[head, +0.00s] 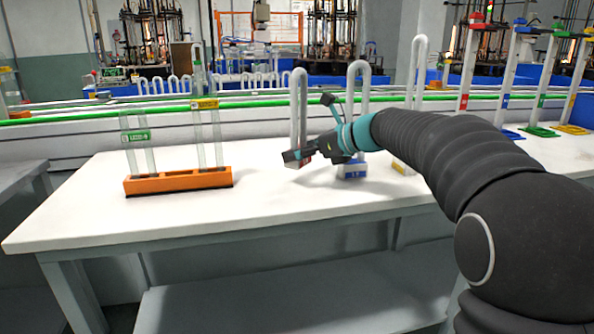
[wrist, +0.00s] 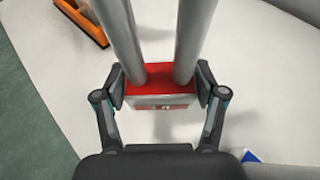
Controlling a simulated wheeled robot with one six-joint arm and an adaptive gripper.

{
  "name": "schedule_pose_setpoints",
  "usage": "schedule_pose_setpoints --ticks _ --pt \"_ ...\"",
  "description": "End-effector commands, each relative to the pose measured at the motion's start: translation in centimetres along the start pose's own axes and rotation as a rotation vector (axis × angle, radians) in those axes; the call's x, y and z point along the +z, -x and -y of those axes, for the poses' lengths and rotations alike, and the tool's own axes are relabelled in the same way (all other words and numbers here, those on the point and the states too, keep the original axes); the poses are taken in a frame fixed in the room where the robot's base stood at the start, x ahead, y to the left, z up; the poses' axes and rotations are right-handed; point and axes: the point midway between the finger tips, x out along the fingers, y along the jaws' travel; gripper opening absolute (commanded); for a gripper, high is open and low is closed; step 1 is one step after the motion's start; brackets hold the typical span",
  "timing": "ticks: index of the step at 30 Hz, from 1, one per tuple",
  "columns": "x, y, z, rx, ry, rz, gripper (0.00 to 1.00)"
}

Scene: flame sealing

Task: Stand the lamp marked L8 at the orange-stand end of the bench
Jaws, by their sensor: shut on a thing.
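A U-shaped lamp (head: 299,105) with two grey tubes and a red base stands upright in my gripper (head: 301,157). In the wrist view my gripper (wrist: 161,88) is shut on the red base (wrist: 160,88), one finger on each side. The marking on the base is too small to read. I cannot tell whether the base touches the bench. The orange stand (head: 180,182) is on the left end of the white bench (head: 75,222); it also shows in the wrist view (wrist: 84,22). My gripper is to the right of it.
A blue-based lamp (head: 352,171) stands just right of my gripper. A yellow-based lamp (head: 402,167) stands farther right, partly behind my arm. Clear tubes (head: 140,158) stand in the orange stand. The bench is bare left of the stand and between it and the held lamp.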

Motion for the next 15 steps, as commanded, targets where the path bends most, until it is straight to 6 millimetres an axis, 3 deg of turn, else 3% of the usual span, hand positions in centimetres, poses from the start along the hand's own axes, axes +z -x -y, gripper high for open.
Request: schedule_pose_setpoints --ticks 12,15 --pt "-3.8 -1.6 -0.1 0.001 0.000 -0.001 0.30" --pt "-3.9 -1.7 -0.1 0.001 0.001 0.001 0.30"
